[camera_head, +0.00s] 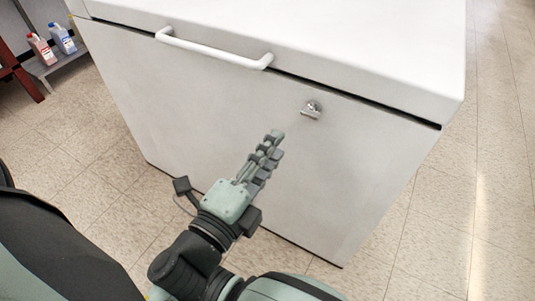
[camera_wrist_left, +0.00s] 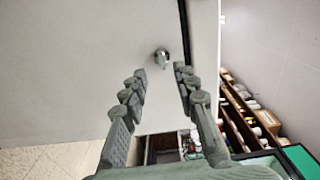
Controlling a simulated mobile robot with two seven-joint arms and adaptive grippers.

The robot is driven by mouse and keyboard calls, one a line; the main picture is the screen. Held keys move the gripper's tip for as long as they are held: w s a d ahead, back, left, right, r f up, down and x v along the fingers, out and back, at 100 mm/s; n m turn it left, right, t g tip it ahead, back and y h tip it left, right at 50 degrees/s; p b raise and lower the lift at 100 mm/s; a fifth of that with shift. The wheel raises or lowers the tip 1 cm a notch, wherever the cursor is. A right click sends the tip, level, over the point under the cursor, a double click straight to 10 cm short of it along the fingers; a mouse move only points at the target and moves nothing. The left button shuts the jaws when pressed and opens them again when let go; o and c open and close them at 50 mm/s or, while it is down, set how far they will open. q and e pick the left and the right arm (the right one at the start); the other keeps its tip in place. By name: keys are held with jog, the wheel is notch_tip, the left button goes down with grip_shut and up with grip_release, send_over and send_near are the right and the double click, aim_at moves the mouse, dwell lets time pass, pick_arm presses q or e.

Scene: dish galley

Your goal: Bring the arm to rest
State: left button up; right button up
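My left gripper (camera_head: 275,138) reaches up in front of a large white box-shaped unit (camera_head: 375,165) with a lid and handle. In the left wrist view its two fingers (camera_wrist_left: 162,73) stand apart with nothing between them. A small metal latch (camera_head: 311,110) on the unit's front lies just beyond the fingertips in the picture. The latch also shows in the wrist view (camera_wrist_left: 161,58), past the gap between the fingers; I see no contact. My right gripper is not in view.
A white bar handle (camera_head: 212,50) runs along the lid's front. Jugs (camera_head: 42,49) stand on a low grey shelf (camera_head: 50,68) at the far left. Tiled floor (camera_head: 440,235) is clear to the right. In the wrist view, wooden shelving (camera_wrist_left: 238,118) holds several small items.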

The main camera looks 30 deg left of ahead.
pick_arm(q)
jog(key=shift+s, duration=0.65)
jog(key=shift+a, duration=0.1)
jog(key=s+a+f+n+g+p, duration=0.1)
jog(key=a+f+n+g, duration=0.2)
jog(key=f, duration=0.6)
jog(key=s+a+f+n+g+y+p, duration=0.1)
jog(key=s+a+f+n+g, duration=0.1)
jog(key=a+f+n+g, duration=0.2)
jog(key=s+a+f+n+g+y+p, duration=0.1)
jog(key=f+n+g, duration=0.6)
jog(key=f, duration=0.9)
jog(key=s+a+n, duration=0.1)
jog(key=a+n, duration=0.1)
jog(key=shift+a+n+g+p, duration=0.15)
jog(key=shift+n+g+p, duration=0.15)
jog(key=shift+g, duration=0.1)
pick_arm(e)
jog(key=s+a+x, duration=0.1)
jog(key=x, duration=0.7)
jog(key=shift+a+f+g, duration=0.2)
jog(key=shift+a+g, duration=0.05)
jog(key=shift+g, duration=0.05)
